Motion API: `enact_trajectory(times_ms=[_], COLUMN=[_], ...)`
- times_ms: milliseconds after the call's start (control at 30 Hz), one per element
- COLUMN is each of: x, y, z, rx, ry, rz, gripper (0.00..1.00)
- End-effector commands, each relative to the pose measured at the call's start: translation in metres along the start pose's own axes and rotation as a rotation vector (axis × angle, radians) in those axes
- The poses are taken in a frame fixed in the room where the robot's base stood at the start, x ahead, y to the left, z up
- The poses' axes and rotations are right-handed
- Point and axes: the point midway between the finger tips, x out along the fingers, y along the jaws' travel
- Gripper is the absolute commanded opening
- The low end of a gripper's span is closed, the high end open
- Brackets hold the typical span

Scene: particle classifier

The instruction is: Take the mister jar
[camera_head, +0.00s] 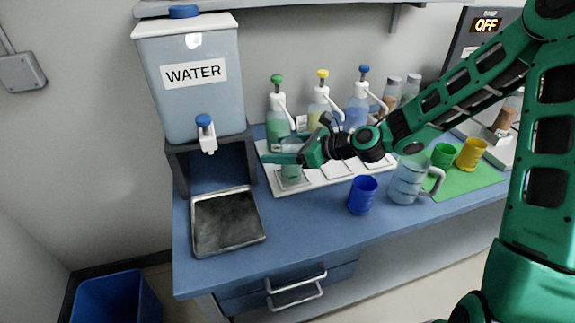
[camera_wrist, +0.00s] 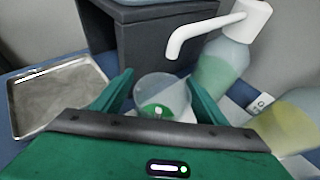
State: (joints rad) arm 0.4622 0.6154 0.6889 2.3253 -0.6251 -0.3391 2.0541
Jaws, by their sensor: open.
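A clear jar with green at its bottom (camera_wrist: 160,92) stands between the two fingers of my gripper in the wrist view. In the head view it shows as a pale jar (camera_head: 291,172) on the front left of the white tray (camera_head: 262,160), below the green-topped pump bottle. My gripper (camera_wrist: 160,78) is open, with a finger on each side of the jar. In the head view my gripper (camera_head: 285,152) covers the jar's upper part. I cannot tell whether the fingers touch it.
Pump bottles with green (camera_head: 277,128), yellow (camera_head: 321,104) and blue (camera_head: 361,100) tops stand behind. A water tank (camera_head: 190,105) on a dark stand and a metal tray (camera_head: 228,222) are at left. A blue cup (camera_head: 362,196) and clear pitcher (camera_head: 406,184) stand at right.

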Motion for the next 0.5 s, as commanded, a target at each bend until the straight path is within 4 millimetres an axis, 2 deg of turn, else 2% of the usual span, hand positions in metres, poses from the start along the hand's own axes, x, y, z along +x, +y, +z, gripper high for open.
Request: enact_trajectory(times_ms=[33, 200, 267, 500], x=[-0.0001, -0.0002, -0.0002, -0.0003], y=[0.0, 0.0001, 0.0001, 0.0002], z=[-0.0001, -0.0001, 0.0002, 0.0003], rx=[0.0, 0.0, 0.0, 0.0], ry=[0.0, 0.0, 0.0, 0.0], rz=[0.0, 0.0, 0.0, 0.001], gripper=[0.59, 0.19, 0.12, 0.12])
